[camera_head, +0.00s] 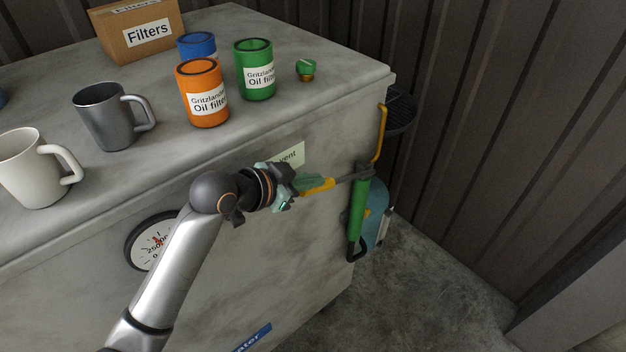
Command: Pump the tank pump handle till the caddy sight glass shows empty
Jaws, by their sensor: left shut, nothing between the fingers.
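A green upright cylinder, seemingly the pump body (358,212), is on the right end of the big grey tank (255,265). A lever with a yellow grip, the pump handle (319,187), reaches left from its top, roughly level. My left gripper (297,186) is at the left end of this grip, shut with nothing between its fingers; whether it touches the grip I cannot tell. A teal container, perhaps the caddy (376,212), is behind the pump, partly hidden. A pale strip at its right edge may be the sight glass; its level is unreadable. My right gripper is out of view.
A round dial gauge (151,243) is on the tank front, partly behind my arm. On top stand a grey mug (103,117), a white mug (30,170), orange (203,88) and green (253,55) oil filters and a Filters box (138,27). Floor (420,285) at right is clear.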

